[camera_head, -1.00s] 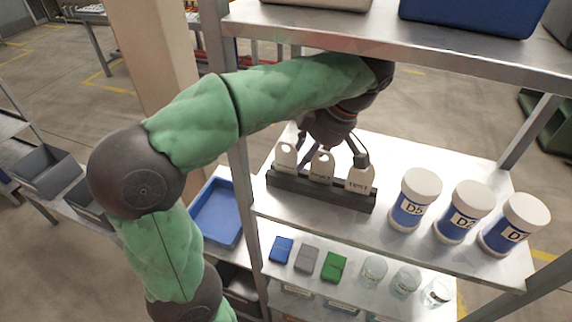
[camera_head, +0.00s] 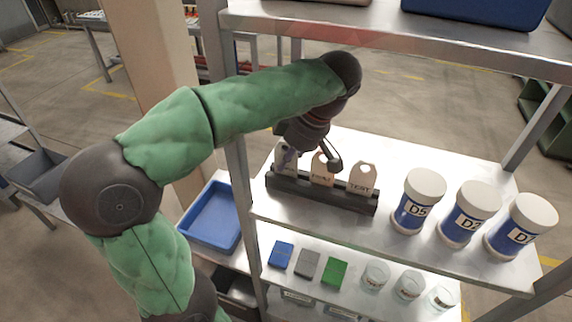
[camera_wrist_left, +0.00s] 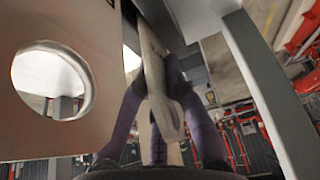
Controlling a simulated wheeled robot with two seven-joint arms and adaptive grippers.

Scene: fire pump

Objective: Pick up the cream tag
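Three pale tags stand upright in a black slotted rack (camera_head: 300,193) on the upper shelf. The left tag (camera_head: 280,163) is partly hidden by my gripper; the middle tag (camera_head: 320,173) and the right tag (camera_head: 361,179), which reads TEST, look cream to tan. Which one is meant as cream is hard to tell. My left gripper (camera_head: 311,160) is low over the left and middle tags, fingers apart. In the left wrist view, a large holed tag (camera_wrist_left: 100,120) is close at left, and a tag seen nearly edge-on (camera_wrist_left: 160,90) lies between the fingers (camera_wrist_left: 163,125). My right gripper is out of view.
A blue tray (camera_head: 212,217) is lower left. Small blue, grey and green blocks and glass jars sit on the lower shelf. A shelf edge (camera_head: 380,45) runs above.

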